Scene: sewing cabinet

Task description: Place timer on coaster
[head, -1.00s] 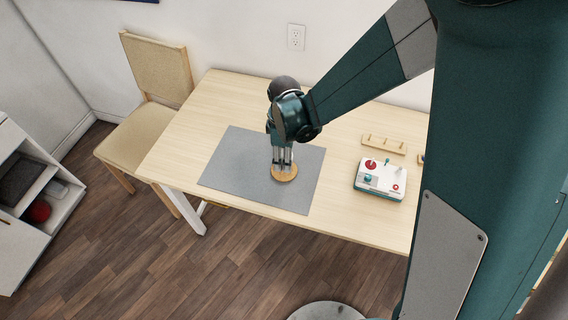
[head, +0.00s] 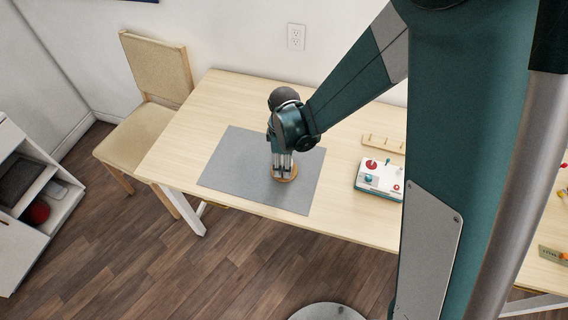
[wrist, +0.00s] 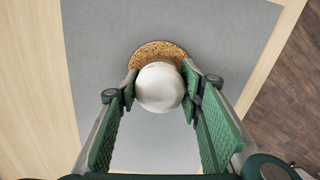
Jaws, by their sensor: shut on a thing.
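The timer (wrist: 160,88) looks like a white rounded object between my gripper's green finger pads in the wrist view. My gripper (wrist: 158,97) is shut on it; it also shows in the head view (head: 282,168), pointing down. The cork coaster (wrist: 158,49) lies on the grey mat, partly hidden under the timer. Its brown rim also shows in the head view (head: 293,174) below the fingers. The timer is over the coaster, towards its near side in the wrist view. I cannot tell whether it touches the coaster.
The grey mat (head: 232,165) lies on the light wooden table (head: 190,130). A white box with red and teal knobs (head: 379,180) and a wooden peg rack (head: 384,143) stand to the right. A chair (head: 150,110) is at the left. The mat is otherwise clear.

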